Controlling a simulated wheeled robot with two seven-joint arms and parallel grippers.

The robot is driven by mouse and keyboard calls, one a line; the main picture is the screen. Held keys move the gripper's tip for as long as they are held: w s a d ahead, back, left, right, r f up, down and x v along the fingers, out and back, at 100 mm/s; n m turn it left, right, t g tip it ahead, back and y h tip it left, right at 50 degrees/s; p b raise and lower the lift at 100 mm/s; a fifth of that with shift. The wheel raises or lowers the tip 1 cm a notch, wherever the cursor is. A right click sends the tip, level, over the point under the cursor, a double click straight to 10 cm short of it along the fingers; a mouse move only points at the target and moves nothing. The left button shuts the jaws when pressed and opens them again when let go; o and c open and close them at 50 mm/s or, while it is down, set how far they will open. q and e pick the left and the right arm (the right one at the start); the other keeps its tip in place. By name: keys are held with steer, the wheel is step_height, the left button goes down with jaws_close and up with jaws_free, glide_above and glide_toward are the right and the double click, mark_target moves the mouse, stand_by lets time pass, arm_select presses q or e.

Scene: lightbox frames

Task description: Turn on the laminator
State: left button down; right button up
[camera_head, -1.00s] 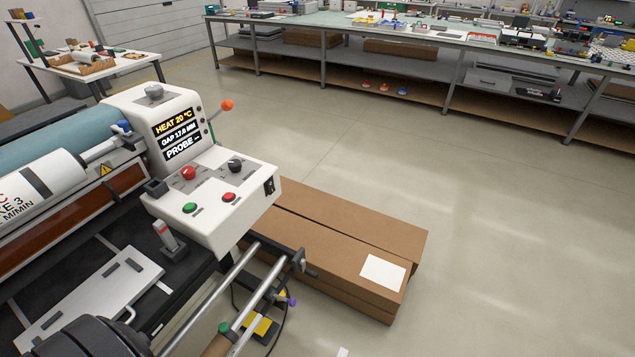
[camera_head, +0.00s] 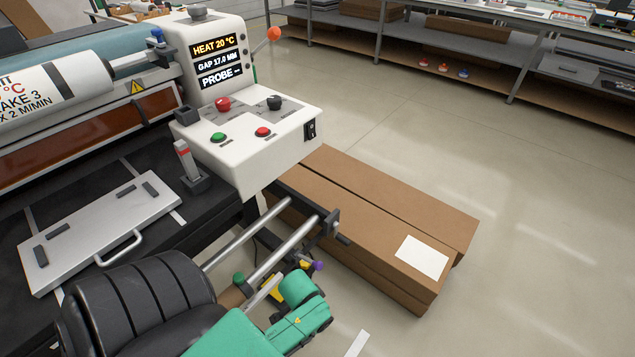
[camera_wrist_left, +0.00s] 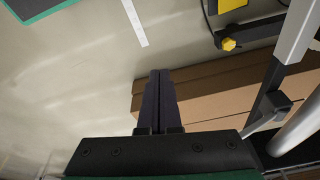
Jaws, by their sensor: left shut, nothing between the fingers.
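The laminator's white control box (camera_head: 285,152) stands at the upper left in the head view. Its display (camera_head: 217,62) is lit and reads HEAT 20 °C, GAP 17.0 MM, PROBE --. On its top are a green button (camera_head: 218,138), a red button (camera_head: 263,132), a red knob (camera_head: 223,104) and a black knob (camera_head: 274,102). A black switch (camera_head: 310,130) sits on its right end face. My left arm comes in at the bottom, below and apart from the box. In the left wrist view my left gripper (camera_wrist_left: 159,72) is shut and empty. My right gripper is not in view.
Long cardboard boxes (camera_head: 370,220) lie on the floor right of the laminator. Metal rails (camera_head: 270,255) stick out between the control box and my left arm. A metal plate with a handle (camera_head: 100,230) lies on the black bed. Open floor (camera_head: 530,200) lies to the right.

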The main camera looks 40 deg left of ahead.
arm_select(q)
steer(key=w+a+r+m+t+y+b, duration=0.2)
steer(key=w+r, duration=0.4)
steer(key=r, duration=0.4)
steer(key=w+a+r+m+t+y+b, duration=0.2)
steer(key=w+a+r+t+y, duration=0.2)
steer(key=r, duration=0.7)
steer(key=w+a+r+m+t+y+b, duration=0.1)
steer(key=w+a+r+t+y+b, duration=0.1)
steer(key=w+r+y, duration=0.4)
step_height(320, 180, up, 6)
steer(key=w+a+t, duration=0.1)
steer(key=w+a, duration=0.1)
steer(key=shift+w+f+m, duration=0.25)
steer(key=shift+w+m, duration=0.1)
steer(key=shift+m, duration=0.05)
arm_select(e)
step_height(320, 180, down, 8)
arm_select(q)
steer(key=shift+a, duration=0.1)
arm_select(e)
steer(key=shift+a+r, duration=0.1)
